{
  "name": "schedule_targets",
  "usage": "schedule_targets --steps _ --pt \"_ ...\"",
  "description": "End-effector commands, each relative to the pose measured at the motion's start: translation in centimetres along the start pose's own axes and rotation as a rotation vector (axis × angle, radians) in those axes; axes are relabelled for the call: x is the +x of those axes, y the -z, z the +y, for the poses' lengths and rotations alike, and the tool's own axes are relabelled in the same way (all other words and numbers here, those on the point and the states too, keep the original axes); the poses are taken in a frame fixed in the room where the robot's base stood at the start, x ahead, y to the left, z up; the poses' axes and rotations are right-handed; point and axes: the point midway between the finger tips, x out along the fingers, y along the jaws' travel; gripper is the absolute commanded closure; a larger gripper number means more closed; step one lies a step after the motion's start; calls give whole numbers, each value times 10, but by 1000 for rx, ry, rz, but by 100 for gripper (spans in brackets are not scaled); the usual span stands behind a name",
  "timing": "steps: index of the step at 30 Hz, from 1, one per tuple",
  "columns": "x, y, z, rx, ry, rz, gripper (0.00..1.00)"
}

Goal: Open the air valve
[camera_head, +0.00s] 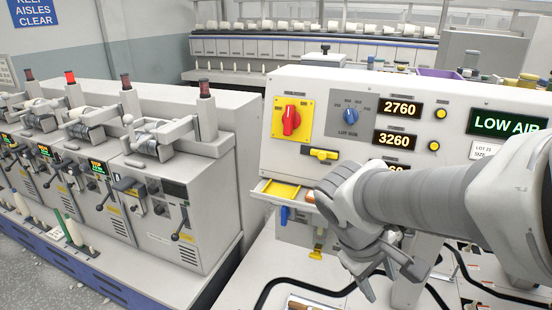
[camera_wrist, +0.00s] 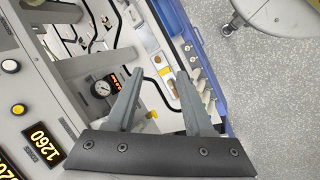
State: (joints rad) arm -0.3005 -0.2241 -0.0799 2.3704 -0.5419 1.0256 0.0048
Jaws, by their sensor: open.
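The machine panel (camera_head: 345,85) carries a lit green "LOW AIR" display (camera_head: 508,123). A yellow horizontal handle (camera_head: 321,154) sits on the panel's front, below the red knob (camera_head: 291,119) on its yellow plate. A blue handle (camera_head: 284,215) hangs below the panel, and a small yellow part (camera_head: 317,254) sits lower. I cannot tell for sure which of these is the air valve. My gripper (camera_head: 392,278) is in front of the machine, pointing down, open and empty. In the wrist view its fingers (camera_wrist: 160,75) are spread, with a yellow part (camera_wrist: 152,115) partly visible between them.
An open yellow-lined drawer (camera_head: 276,189) juts out beside my arm. Black hoses (camera_head: 300,284) run over the lower bench. Winding units (camera_head: 160,200) stand at left, with a gap between them and the panel.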

Motion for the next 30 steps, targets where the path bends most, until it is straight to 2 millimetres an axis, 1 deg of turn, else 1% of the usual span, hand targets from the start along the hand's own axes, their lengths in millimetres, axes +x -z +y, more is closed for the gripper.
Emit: schedule_targets --steps 3,8,13,17,23,26,30 --pt "12 14 5 -130 -79 -74 48" --pt "25 35 11 -298 -194 -158 48" --pt "36 64 15 -481 -331 -235 48" --pt "43 88 14 -620 -442 -286 48" --pt "52 132 5 -837 -629 -347 48" --pt "55 155 -5 -945 -727 -370 48" --pt "61 188 -23 -1096 -871 -393 48"
